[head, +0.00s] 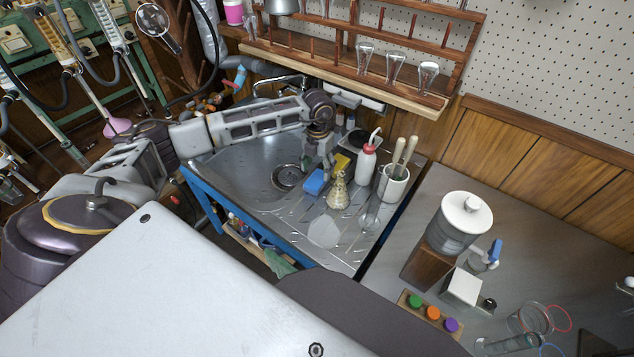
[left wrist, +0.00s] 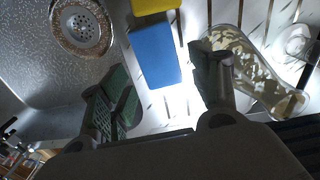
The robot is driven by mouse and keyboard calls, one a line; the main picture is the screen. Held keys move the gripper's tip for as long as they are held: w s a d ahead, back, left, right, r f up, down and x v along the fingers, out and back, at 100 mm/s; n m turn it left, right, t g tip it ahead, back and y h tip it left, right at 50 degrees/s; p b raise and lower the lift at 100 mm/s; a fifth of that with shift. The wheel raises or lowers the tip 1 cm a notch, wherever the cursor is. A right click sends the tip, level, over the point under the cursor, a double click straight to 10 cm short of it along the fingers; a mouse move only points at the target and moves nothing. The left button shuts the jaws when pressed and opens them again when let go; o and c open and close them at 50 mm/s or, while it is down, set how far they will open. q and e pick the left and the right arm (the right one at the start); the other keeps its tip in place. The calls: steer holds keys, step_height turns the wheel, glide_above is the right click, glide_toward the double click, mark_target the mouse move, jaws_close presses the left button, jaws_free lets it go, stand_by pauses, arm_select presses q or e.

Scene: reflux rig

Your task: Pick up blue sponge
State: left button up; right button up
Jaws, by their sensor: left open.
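The blue sponge (head: 315,181) lies on the ridged draining area of the metal sink unit, beside the basin. In the left wrist view the blue sponge (left wrist: 154,55) shows ahead of the fingers and between their lines. My left gripper (head: 318,162) reaches in over the sink and hangs close to the sponge. In the left wrist view its green-padded fingers (left wrist: 160,90) are spread wide with nothing between the pads. My right gripper is not in view.
A yellow sponge (head: 342,161) lies just behind the blue one. A patterned flask (head: 338,190) stands close to its right. A white bottle with a red collar (head: 365,163) and a pot of brushes (head: 393,184) stand farther right. The sink basin (head: 240,165) is to the left.

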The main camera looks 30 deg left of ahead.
mark_target(317, 178)
arm_select(q)
steer(key=shift+f, duration=0.75)
steer(key=shift+a+f, duration=0.15)
steer(key=shift+f, duration=2.45)
steer(key=c, duration=0.6)
